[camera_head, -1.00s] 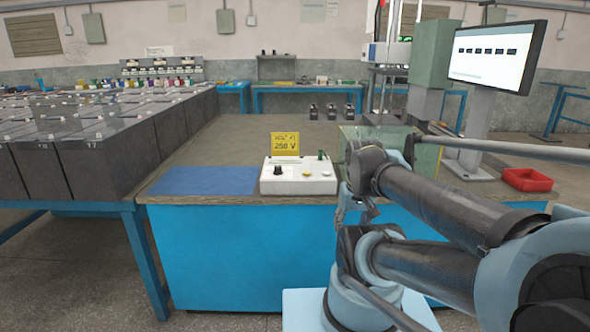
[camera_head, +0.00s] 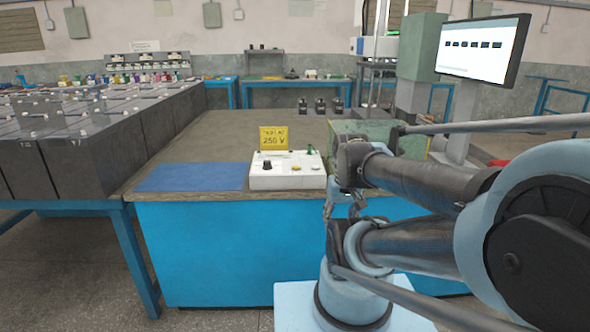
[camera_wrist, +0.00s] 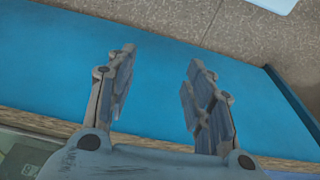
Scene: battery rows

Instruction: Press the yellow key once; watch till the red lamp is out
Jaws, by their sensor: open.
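A white control box (camera_head: 287,174) stands at the front of the grey-brown bench top. It carries a black knob, a small yellow key (camera_head: 295,168), a pale button and a green part at its back corner. A yellow sign reading 250 V (camera_head: 273,138) stands behind it. I cannot make out a lit red lamp in either current view. My gripper shows in the wrist view (camera_wrist: 160,62) with two fingers apart and nothing between them. It hangs low in front of the bench's blue front panel (camera_wrist: 155,100), apart from the box and to its right.
A blue mat (camera_head: 190,177) lies left of the box. Rows of dark batteries (camera_head: 98,151) fill the left table. A green box (camera_head: 373,140) stands right of the control box, partly behind my arm. A monitor (camera_head: 484,46) stands at the right. The bench behind the sign is mostly clear.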

